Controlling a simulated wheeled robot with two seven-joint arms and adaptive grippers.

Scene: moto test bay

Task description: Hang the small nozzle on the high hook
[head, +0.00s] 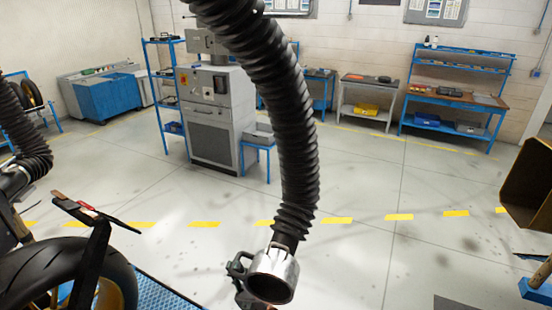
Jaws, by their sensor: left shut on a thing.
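A silver, round, open-ended nozzle (276,277) hangs at the lower end of a thick black ribbed hose (290,130), near the bottom middle of the head view. Its open mouth faces down and toward me. My left gripper (240,269) shows as small dark parts at the nozzle's left side. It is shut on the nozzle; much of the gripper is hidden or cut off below. My right gripper is not in view. I cannot make out a high hook in this view.
A second black hose (22,130) hangs at the left edge, near a motorcycle wheel (60,275). A brown box-shaped piece (530,185) juts in at right. A grey cabinet (215,115) and blue workbench (455,97) stand behind. The floor right of the hose is clear.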

